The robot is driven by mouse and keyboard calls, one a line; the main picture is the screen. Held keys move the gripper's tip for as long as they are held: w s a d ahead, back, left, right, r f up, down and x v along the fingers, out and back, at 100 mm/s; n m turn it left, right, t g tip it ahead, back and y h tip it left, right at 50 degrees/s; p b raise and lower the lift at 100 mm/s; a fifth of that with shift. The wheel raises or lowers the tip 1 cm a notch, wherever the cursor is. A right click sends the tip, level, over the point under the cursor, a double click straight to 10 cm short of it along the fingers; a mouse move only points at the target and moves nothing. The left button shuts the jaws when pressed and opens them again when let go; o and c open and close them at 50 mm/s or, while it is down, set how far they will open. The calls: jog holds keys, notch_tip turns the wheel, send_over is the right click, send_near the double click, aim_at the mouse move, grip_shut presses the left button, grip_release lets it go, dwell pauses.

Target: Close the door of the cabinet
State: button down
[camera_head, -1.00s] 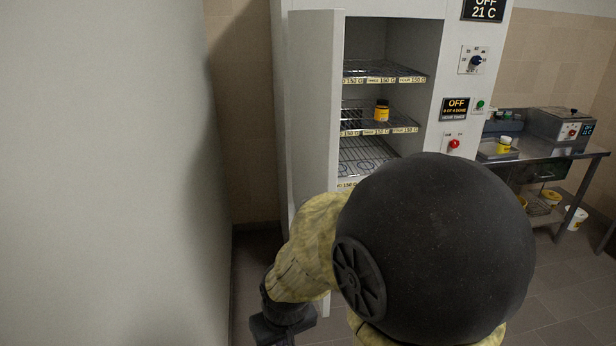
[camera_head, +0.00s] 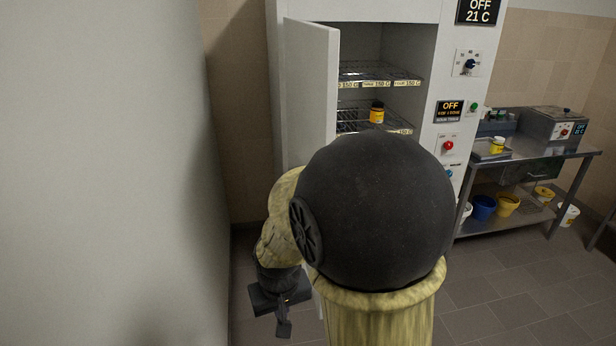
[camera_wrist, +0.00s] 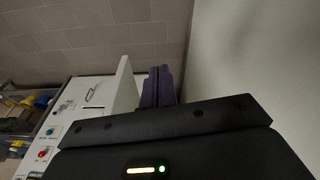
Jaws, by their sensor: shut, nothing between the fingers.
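The cabinet (camera_head: 426,60) stands tall and pale, with its door (camera_head: 312,95) swung open toward me on the left. Its inside shows wire shelves and a small dark-capped yellow jar (camera_head: 376,113). My gripper (camera_head: 284,326) is low, on the left, outer side of the door; my arm hides the door's lower part. In the wrist view the shut fingers (camera_wrist: 158,86) are empty and appear beside the door's pale edge (camera_wrist: 125,88). I cannot tell whether they touch it.
A pale wall (camera_head: 100,170) stands close on the left. A steel table (camera_head: 535,160) with a grey device (camera_head: 553,125) is at the right, with several buckets below. The tiled floor (camera_head: 510,285) at right front is clear.

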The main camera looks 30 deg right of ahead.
jog(key=w+d+r+m+h+p, duration=0.1)
jog(key=w+d+r+h+p, duration=0.1)
jog(key=w+r+p, duration=0.5)
jog(key=w+d+r+m+h+p, duration=0.2)
jog(key=w+r+h+p, duration=0.2)
jog(key=r, duration=1.3)
jog(key=w+p, duration=0.3)
jog(key=w, duration=0.1)
jog(key=shift+d+m, duration=0.3)
jog(key=shift+d, duration=0.1)
jog(key=shift+d, duration=0.1)
jog(key=d+f+p, duration=0.1)
jog(key=d+f, duration=0.1)
jog(key=d, duration=0.1)
jog(key=d+f+p, duration=0.2)
jog(key=d+f, duration=0.1)
jog(key=w+d+f+p, duration=0.1)
jog(key=d+f+p, duration=0.1)
jog(key=d, duration=0.1)
jog(key=shift+f, duration=0.35)
jog(key=shift+d+f, duration=0.1)
jog(key=shift+d, duration=0.15)
